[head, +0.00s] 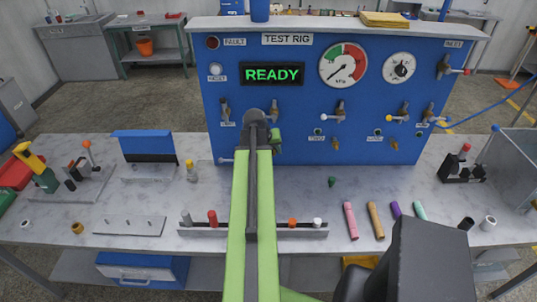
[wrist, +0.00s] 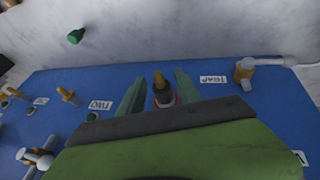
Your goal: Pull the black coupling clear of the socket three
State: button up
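The black coupling (wrist: 163,97) shows in the wrist view as a short dark body with a brass tip, set against the blue panel with a red ring around its base. My gripper (wrist: 160,76) has its two green fingers on either side of it, with visible gaps, so it is open and not holding it. The socket's label is hidden; nearby labels read TWO (wrist: 101,105) and TRAP (wrist: 213,80). In the head view my arm covers the coupling, and only a green part of my gripper (head: 275,139) shows beside it.
The blue test rig panel (head: 300,110) stands behind the bench (head: 150,205). Valves (head: 404,112) and brass nozzles (head: 337,145) stick out to the right of my arm. A green cap-like piece (head: 332,181) and several coloured tubes (head: 351,220) lie on the bench.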

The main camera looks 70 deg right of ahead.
jog(key=shift+d+f, duration=0.2)
jog(key=shift+f, duration=0.3)
jog(key=shift+r, duration=0.15)
jog(key=shift+c, duration=0.3)
grip_shut()
jog(key=shift+s+a, duration=0.3)
jog(key=shift+a, duration=0.4)
jog(key=shift+s+a, duration=0.25)
jog(key=shift+a, duration=0.45)
jog(key=shift+s+a, duration=0.3)
jog(key=shift+a, duration=0.35)
jog(key=shift+s+a, duration=0.25)
jog(key=shift+a, duration=0.45)
